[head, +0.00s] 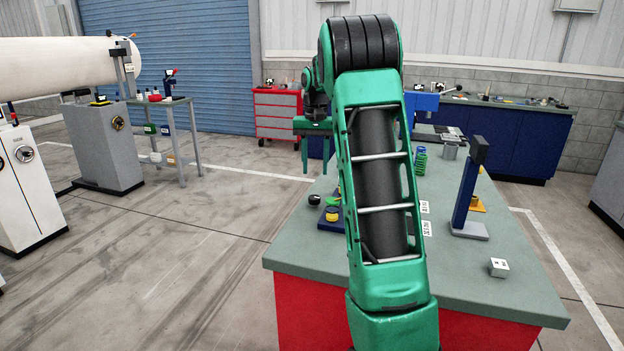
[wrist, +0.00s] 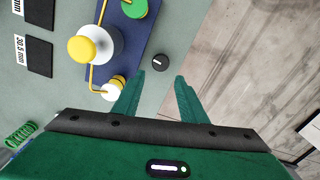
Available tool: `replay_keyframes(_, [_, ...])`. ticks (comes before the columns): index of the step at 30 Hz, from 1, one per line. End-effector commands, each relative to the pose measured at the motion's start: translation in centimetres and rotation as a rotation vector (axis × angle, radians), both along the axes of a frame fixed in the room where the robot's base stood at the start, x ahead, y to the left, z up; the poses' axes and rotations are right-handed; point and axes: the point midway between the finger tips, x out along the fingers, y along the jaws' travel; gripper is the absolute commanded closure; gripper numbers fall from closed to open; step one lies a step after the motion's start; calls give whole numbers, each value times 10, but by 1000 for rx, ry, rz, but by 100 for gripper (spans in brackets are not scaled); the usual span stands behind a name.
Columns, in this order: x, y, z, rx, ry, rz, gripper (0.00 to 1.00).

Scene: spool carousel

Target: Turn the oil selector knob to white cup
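In the wrist view a small round black knob (wrist: 160,62) with a short white line on its face sits on the grey-green bench top, just right of a blue base plate (wrist: 122,50). A white round piece (wrist: 110,92), probably the white cup, lies at the end of a thin yellow pipe, partly hidden by my gripper. A green round piece (wrist: 134,8) is at the plate's top end. My gripper (wrist: 160,86) is open and empty, its fingers pointing toward the knob without closing on it. In the head view my gripper (head: 315,170) hangs above the bench's left side.
A yellow-topped pale round body (wrist: 85,45) stands tall beside the knob. Black pads with size labels (wrist: 38,52) lie farther left. A blue post on a grey foot (head: 466,200) and a small white box (head: 498,267) are on the bench. Open floor lies left of it.

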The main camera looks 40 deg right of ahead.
Motion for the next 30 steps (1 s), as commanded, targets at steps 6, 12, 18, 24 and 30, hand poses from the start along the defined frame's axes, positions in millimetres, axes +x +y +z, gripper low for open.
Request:
replay_keyframes(6, [0,0,8,0,0,1,62])
replay_keyframes(12, [0,0,8,0,0,1,62])
replay_keyframes(18, [1,0,7,2,0,-65,62])
replay_keyframes(24, [1,2,6,3,2,-146,62])
replay_keyframes(30, [0,2,-11,5,5,-155,62])
